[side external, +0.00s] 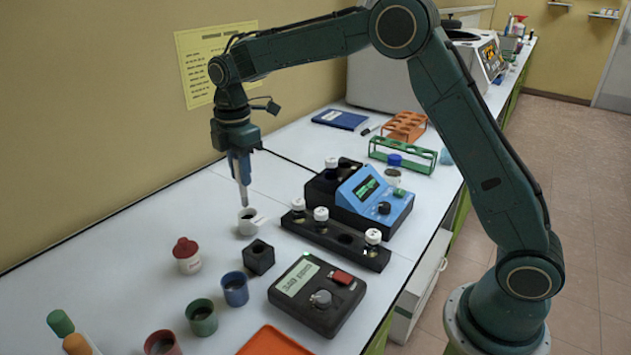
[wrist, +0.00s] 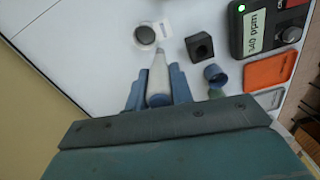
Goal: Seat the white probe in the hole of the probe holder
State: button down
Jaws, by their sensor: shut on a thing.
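My gripper (side external: 239,158) points down and is shut on the white probe (side external: 244,190), a slim rod that narrows toward its tip. In the wrist view the probe (wrist: 159,76) sits between the blue fingers (wrist: 157,90). Its tip is at the small white cup (side external: 247,229), which holds dark liquid; I cannot tell whether the tip is inside the cup or just above it. The probe holder, a black block (side external: 260,262) with a round hole in its top, stands just right of and nearer than the cup. It also shows in the wrist view (wrist: 199,47); its hole looks empty.
A dark meter (side external: 317,305) reading 340 ppm lies to the right of the holder. A black vial rack (side external: 376,259) and blue instrument (side external: 378,189) are behind. The wall side is clear.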

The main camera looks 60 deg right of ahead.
jog(key=s+a+r, duration=0.1)
jog(key=s+a, duration=0.3)
jog(key=s, duration=0.3)
jog(key=shift+s+a+r, duration=0.2)
jog(key=shift+s+a, duration=0.1)
jog(key=shift+a, duration=0.1)
jog(key=shift+f, duration=0.15)
jog(key=shift+f, duration=2.55)
jog(key=shift+f, duration=2.35)
dwell(0.6)
jog(key=c, duration=0.8)
grip_release()
jog(key=shift+r, duration=0.1)
